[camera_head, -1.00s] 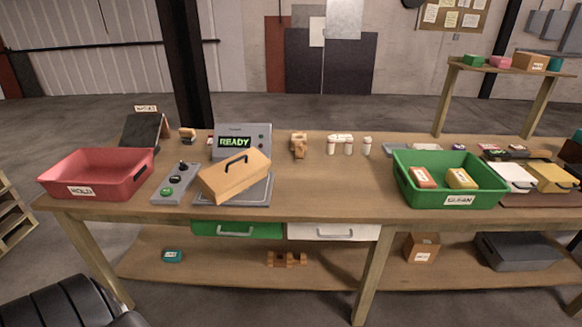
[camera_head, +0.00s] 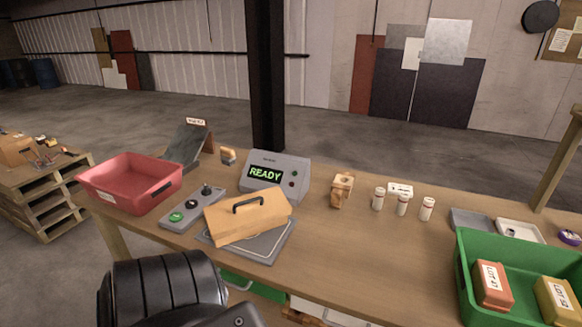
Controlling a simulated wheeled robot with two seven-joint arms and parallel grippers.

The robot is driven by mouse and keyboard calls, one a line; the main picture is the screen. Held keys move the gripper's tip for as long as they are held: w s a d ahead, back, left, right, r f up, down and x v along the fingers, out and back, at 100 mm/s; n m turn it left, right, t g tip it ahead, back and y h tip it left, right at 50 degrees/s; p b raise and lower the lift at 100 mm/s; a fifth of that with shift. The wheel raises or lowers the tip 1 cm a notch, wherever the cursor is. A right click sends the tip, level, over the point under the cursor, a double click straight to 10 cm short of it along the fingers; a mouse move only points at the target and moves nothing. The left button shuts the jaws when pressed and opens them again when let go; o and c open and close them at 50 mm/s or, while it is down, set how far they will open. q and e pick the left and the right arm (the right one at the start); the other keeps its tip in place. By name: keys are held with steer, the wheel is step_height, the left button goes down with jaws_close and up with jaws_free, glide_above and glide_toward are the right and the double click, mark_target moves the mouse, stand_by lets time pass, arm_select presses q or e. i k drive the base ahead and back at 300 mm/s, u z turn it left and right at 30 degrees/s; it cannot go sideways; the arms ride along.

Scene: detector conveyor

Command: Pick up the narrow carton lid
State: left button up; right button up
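A tan, box-shaped piece with a black bar handle on top, which looks like the narrow carton lid (camera_head: 250,224), sits tilted on a grey square plate (camera_head: 270,248) in front of the grey detector box (camera_head: 292,180). The detector's screen reads READY. Whether a carton is under the lid cannot be told. A black ribbed part of my own arm shows at the bottom left, in front of the table edge. Neither gripper shows, and nothing of mine touches the lid.
A red bin (camera_head: 122,205) and a grey control panel (camera_head: 180,217) with buttons stand to the left. A wooden block (camera_head: 341,188) and small white bottles (camera_head: 402,205) stand to the right of the detector. A green bin (camera_head: 475,245) holding two labelled cartons is at the far right.

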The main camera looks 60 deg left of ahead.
mark_target(227, 217)
steer(key=i, duration=1.05)
steer(key=u, duration=2.2)
